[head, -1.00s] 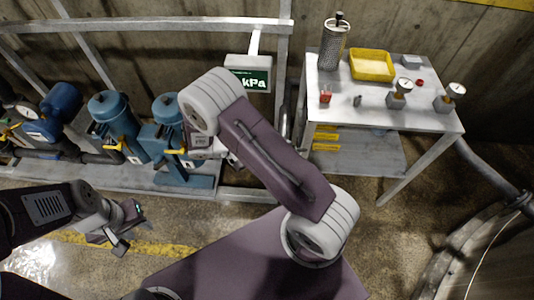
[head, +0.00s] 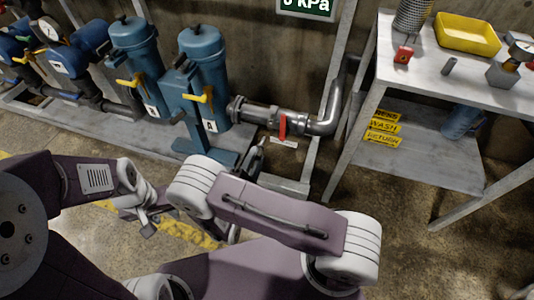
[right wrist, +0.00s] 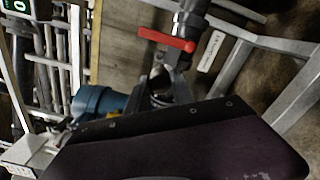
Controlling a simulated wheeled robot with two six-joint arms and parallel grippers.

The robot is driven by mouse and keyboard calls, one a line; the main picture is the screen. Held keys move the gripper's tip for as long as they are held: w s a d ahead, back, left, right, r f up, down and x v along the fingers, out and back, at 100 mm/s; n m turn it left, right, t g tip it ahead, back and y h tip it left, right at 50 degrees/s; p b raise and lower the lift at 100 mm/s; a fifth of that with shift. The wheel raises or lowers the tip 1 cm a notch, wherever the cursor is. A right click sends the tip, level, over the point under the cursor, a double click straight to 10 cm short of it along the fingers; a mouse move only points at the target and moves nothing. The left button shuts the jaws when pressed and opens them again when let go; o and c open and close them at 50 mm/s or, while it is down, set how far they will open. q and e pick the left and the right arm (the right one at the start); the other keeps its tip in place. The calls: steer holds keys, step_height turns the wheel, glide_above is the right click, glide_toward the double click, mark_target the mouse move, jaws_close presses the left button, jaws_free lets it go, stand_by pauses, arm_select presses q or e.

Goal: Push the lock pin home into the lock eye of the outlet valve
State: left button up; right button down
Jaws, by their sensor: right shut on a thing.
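The outlet valve (head: 268,117) is on the grey pipe right of the blue vessels. Its red handle (head: 282,126) hangs down across the pipe in the head view. In the right wrist view the red handle (right wrist: 166,38) lies near the top, just beyond my fingers. My right gripper (head: 258,150) is below and a little left of the valve, apart from it. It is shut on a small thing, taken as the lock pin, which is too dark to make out. The lock eye cannot be told apart. My left gripper (head: 148,215) is low at left, away from the valve; its jaw opening is unclear.
Blue vessels (head: 205,75) with yellow handles stand left of the valve. A frame post rises at its right. A steel table (head: 400,75) with a yellow tray (head: 468,35) stands at right. A white label (head: 284,143) is below the valve. Floor in front is open.

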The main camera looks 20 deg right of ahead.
mark_target(260, 147)
steer(key=shift+r, duration=0.1)
steer(key=shift+x, duration=2.85)
steer(key=shift+x, duration=2.85)
steer(key=c, duration=1)
jaws_free()
steer(key=shift+s, duration=0.1)
steer(key=shift+c, duration=0.2)
steer(key=shift+c, duration=0.3)
steer(key=shift+v, duration=1.7)
steer(key=shift+p+v, duration=0.3)
steer(key=shift+v, duration=1.45)
